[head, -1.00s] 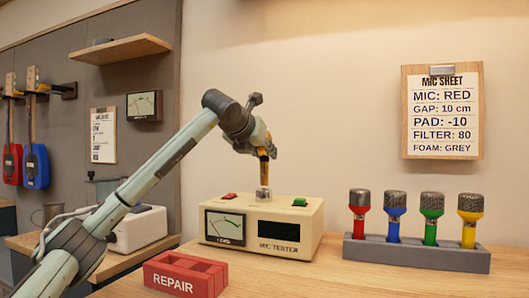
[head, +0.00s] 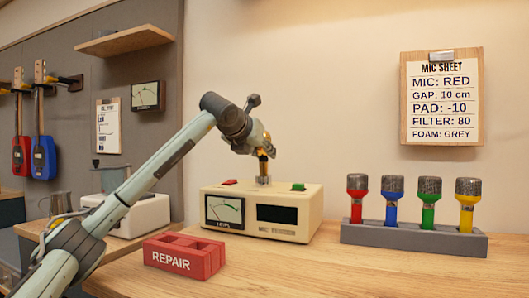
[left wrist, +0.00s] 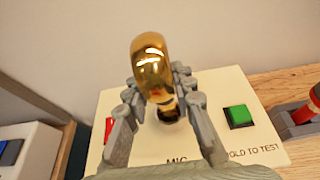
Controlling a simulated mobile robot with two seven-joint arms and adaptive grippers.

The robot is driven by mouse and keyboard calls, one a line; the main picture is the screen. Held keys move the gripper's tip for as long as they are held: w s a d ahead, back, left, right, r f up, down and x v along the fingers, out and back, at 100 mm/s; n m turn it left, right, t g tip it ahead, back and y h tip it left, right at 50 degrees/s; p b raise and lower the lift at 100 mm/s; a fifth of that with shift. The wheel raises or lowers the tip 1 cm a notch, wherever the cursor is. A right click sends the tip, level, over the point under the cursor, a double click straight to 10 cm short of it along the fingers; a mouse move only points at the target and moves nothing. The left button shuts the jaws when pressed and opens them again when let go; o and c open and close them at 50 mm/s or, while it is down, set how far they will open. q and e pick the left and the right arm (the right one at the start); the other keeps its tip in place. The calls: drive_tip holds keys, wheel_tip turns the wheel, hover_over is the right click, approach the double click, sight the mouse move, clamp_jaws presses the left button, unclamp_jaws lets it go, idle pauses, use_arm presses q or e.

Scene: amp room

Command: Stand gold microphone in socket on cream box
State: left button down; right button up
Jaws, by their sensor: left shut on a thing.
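The cream box (head: 215,195), a mic tester, stands on the wooden bench with a silver socket (head: 263,181) on its top. My left gripper (head: 265,151) is shut on the gold microphone (head: 263,168), right above the socket. The microphone looks upright, and its lower end meets the socket; how deep it sits cannot be told. In the left wrist view the shiny gold microphone (left wrist: 152,62) stands between the two grey fingers, over the top of the cream box (left wrist: 232,85). My right gripper is not in view.
A red button (head: 229,182) and a green button (head: 298,186) flank the socket. The red REPAIR block (head: 183,257) lies in front. A grey rack (head: 412,238) with several coloured microphones stands at the right. The front right bench is clear.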

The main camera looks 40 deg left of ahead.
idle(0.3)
use_arm(q)
drive_tip(key=c, duration=1.2)
unclamp_jaws()
drive_tip(key=shift+f, duration=0.1)
drive_tip(key=shift+s, duration=0.1)
drive_tip(key=v, duration=1.2)
